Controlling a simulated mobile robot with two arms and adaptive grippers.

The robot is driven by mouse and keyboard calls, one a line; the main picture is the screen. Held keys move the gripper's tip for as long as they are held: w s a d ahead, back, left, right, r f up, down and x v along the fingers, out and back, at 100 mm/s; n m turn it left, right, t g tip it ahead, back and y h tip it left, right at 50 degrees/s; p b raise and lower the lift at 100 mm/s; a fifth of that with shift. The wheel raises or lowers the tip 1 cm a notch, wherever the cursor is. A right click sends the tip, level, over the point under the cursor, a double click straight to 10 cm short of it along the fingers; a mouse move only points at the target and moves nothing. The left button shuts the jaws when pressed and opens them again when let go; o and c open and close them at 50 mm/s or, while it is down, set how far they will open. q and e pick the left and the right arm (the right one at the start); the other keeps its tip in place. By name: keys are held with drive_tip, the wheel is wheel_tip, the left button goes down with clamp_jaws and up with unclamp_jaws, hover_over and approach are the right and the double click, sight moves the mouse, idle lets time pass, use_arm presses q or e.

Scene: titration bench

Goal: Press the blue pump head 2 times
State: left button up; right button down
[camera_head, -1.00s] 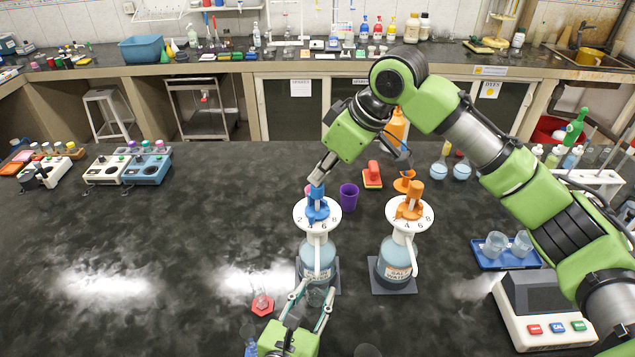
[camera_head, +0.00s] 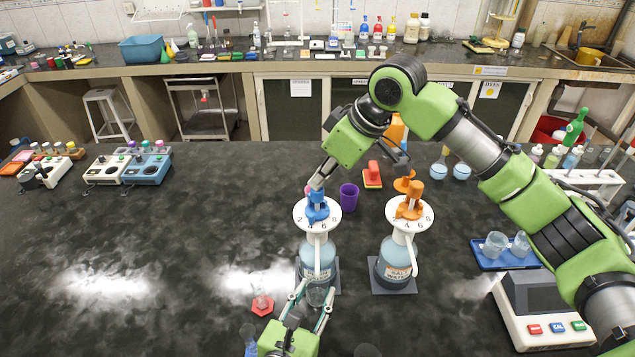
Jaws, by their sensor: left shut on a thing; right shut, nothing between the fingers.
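The blue pump head (camera_head: 317,207) sits on top of the left bottle (camera_head: 317,256), above a white numbered disc (camera_head: 304,215). My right gripper (camera_head: 315,188) is shut and empty, with its tips at the top of the blue pump head; whether they touch it I cannot tell for sure. The orange pump head (camera_head: 411,206) stands on the SALT WATER bottle (camera_head: 396,262) to the right.
A purple cup (camera_head: 349,197) and a red object (camera_head: 372,176) stand behind the bottles. A flask on a red base (camera_head: 262,304) is left of my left gripper. A blue tray with beakers (camera_head: 492,262) and a balance (camera_head: 543,310) are at right.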

drive_tip(key=shift+s+f, duration=0.15)
drive_tip(key=shift+f, duration=0.7)
idle(0.6)
drive_tip(key=shift+r, duration=0.15)
drive_tip(key=shift+r, duration=2.1)
drive_tip(key=shift+r, duration=0.1)
drive_tip(key=shift+r, duration=2.9)
drive_tip(key=v, duration=1.2)
drive_tip(key=shift+w, duration=0.2)
